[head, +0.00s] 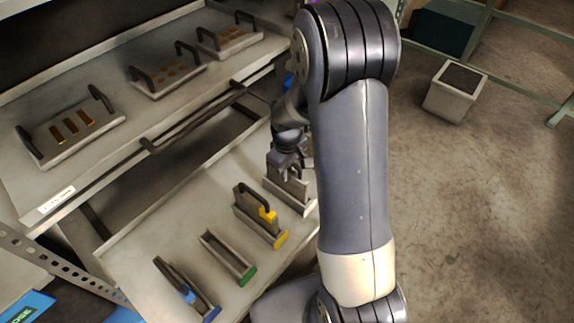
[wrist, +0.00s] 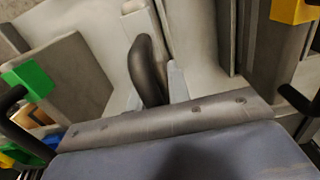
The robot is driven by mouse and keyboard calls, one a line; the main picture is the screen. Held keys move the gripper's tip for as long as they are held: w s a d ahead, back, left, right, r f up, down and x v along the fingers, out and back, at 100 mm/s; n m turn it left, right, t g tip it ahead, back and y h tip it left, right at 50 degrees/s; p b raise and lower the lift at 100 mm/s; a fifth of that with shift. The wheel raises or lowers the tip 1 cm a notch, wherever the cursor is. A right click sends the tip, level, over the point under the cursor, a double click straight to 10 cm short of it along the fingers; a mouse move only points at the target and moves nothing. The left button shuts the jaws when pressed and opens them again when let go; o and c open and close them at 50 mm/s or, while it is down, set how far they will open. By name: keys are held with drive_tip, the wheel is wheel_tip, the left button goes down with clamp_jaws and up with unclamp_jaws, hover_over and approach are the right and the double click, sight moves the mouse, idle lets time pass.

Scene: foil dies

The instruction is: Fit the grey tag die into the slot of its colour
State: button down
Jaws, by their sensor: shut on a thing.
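My gripper (head: 288,172) is low over the sloped lower shelf, in the head view partly covered by my own arm. It is shut on the dark handle of the grey tag die (head: 293,184); the handle (wrist: 148,68) shows between the two fingers in the wrist view. The die's plate is upright at the grey slot holder (head: 283,198), the farthest of the row. I cannot tell whether the plate is inside the slot or just above it. The grey tag is not clearly visible.
Nearer in the row are a yellow-tag die (head: 252,204) in its holder, an empty green-ended holder (head: 228,258) and a blue-tag die (head: 182,288). A green tag (wrist: 28,80) shows left in the wrist view. The upper shelf holds several handled trays (head: 70,140).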

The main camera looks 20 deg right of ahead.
drive_tip(key=shift+r, duration=0.1)
drive_tip(key=c, duration=1.3)
unclamp_jaws()
drive_tip(key=shift+f, duration=0.2)
drive_tip(key=shift+r, duration=0.15)
wheel_tip(320, 180, up, 12)
drive_tip(key=shift+r+p, duration=0.1)
drive_tip(key=shift+p, duration=0.85)
wheel_tip(320, 180, down, 13)
drive_tip(key=b, duration=0.3)
drive_tip(key=shift+r+p, duration=0.8)
drive_tip(key=shift+r, duration=1.3)
